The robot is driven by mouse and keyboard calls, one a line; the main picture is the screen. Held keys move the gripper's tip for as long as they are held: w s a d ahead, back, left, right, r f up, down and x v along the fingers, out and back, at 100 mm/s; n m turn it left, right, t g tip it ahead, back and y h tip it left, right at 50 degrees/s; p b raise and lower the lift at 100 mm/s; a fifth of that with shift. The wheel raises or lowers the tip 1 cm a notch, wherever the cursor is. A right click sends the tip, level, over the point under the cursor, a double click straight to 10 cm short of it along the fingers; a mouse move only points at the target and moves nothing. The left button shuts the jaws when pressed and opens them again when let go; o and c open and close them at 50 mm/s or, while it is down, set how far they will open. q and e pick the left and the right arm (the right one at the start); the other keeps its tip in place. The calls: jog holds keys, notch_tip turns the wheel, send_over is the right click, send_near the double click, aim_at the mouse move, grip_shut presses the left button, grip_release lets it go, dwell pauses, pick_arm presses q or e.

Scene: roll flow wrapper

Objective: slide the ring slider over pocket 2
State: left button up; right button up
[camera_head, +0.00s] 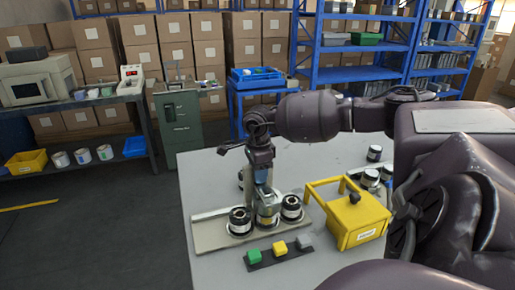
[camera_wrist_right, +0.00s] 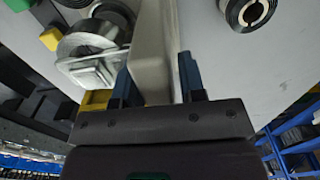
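A beige fixture base (camera_head: 212,232) lies at the front left of the grey table, with black-and-white rolls at its left (camera_head: 239,220) and right (camera_head: 291,208). My right gripper (camera_head: 263,190) points down above this middle spot. In the right wrist view its blue fingers (camera_wrist_right: 160,85) stand apart on either side of a pale upright plate (camera_wrist_right: 153,45); contact is unclear. A silvery ringed piece (camera_wrist_right: 92,45) is beside the left finger. Pocket numbers are unreadable. My left gripper is out of view.
A yellow handled box (camera_head: 357,222) stands right of the fixture. A strip with green, yellow and grey blocks (camera_head: 280,256) lies in front. Several more rolls (camera_head: 371,177) stand behind the box. The table's back left is mostly clear.

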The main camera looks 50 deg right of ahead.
jog(key=shift+o, duration=0.8)
notch_tip(320, 180, up, 11)
jog(key=shift+f+p, duration=0.1)
jog(key=shift+p, duration=0.25)
